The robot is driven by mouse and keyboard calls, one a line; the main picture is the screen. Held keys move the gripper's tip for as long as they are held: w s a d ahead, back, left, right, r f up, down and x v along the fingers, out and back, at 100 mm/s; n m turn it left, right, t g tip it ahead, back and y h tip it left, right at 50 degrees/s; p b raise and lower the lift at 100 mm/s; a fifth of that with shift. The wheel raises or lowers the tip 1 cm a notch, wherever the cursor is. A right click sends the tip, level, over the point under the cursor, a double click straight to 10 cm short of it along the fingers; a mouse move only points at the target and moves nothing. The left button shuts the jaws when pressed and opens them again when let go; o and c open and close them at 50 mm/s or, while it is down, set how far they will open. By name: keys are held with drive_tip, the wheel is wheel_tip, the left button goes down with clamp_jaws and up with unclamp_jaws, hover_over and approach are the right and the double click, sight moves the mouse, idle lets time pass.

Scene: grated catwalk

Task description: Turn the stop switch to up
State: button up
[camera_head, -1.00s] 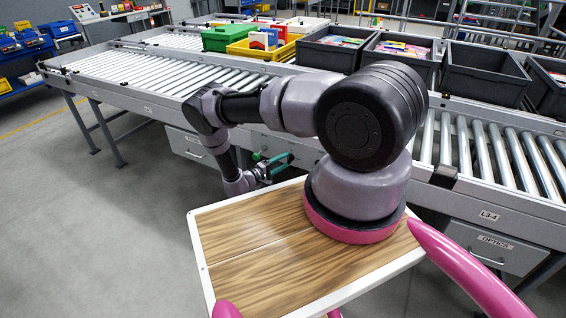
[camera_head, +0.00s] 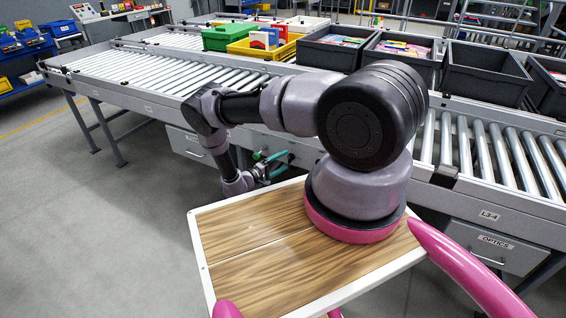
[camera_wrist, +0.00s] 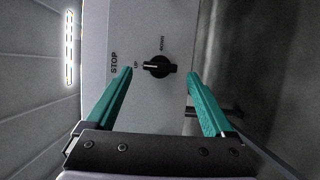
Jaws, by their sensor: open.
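The stop switch (camera_wrist: 159,68) is a black rotary knob on a light grey panel (camera_wrist: 150,25) in the wrist view. A STOP label is at its left, a small UP label beside its left end, and another small label above it looks like DOWN. The knob's bar lies roughly left to right, with a small light mark near its left end. My gripper (camera_wrist: 160,73) is open, with teal fingers on either side of the knob and gaps on both sides. Contact is not visible. In the head view my gripper (camera_head: 273,162) is at the conveyor's front side; the switch cannot be made out there.
The roller conveyor (camera_head: 165,68) stands behind my arm. Green (camera_head: 228,38), yellow (camera_head: 262,50) and dark grey bins (camera_head: 487,72) sit on it. Drawers, one labelled OPTICS (camera_head: 497,243), hang below. The floor at left is clear.

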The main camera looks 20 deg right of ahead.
drive_tip(key=v, duration=1)
drive_tip(key=shift+a, duration=0.1)
